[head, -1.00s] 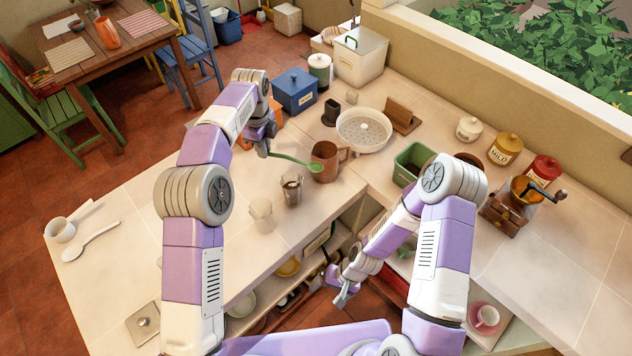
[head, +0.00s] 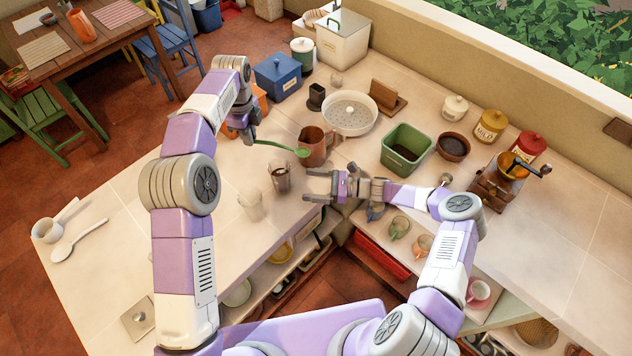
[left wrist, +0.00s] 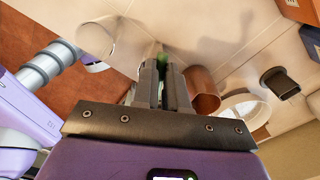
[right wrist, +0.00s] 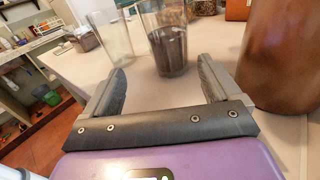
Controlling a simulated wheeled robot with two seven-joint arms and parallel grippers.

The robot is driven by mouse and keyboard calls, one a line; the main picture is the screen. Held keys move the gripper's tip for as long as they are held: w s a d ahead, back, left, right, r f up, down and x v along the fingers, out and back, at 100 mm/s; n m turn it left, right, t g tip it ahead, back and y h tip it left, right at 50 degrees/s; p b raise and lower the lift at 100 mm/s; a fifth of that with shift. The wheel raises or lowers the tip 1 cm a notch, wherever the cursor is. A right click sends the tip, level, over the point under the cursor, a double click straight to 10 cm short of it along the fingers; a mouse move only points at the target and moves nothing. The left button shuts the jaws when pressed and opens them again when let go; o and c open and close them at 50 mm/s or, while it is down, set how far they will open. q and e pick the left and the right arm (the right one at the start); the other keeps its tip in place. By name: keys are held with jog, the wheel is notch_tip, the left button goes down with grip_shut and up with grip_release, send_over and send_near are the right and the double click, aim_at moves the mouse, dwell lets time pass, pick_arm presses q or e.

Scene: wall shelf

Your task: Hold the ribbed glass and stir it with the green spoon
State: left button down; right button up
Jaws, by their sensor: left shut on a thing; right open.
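The glass with dark contents (head: 281,178), which looks ribbed, stands upright on the counter. It also shows in the right wrist view (right wrist: 168,48), ahead of and between the open fingers. My right gripper (head: 312,186) is open and empty at counter height, just right of this glass and apart from it. My left gripper (head: 252,138) is shut on the handle of the green spoon (head: 303,153). The spoon is held above the counter behind the glass, its bowl pointing right, in front of the brown mug. In the left wrist view the spoon (left wrist: 161,60) is mostly hidden by the fingers.
A clear glass (head: 250,205) stands left of the dark-filled glass. A brown mug (head: 316,147) stands close behind my right gripper. A white strainer bowl (head: 349,113) and a green bin (head: 405,149) stand further back. The counter's left part is mostly free.

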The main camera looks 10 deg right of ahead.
aim_at(278, 178)
jog(key=shift+w+d+m+t, duration=0.3)
jog(key=shift+w+m, duration=0.05)
jog(key=shift+m, duration=0.05)
jog(key=shift+w+a, duration=0.15)
jog(key=shift+a, duration=0.05)
jog(key=x, duration=1.1)
jog(key=shift+a, duration=0.15)
jog(key=c, duration=1.3)
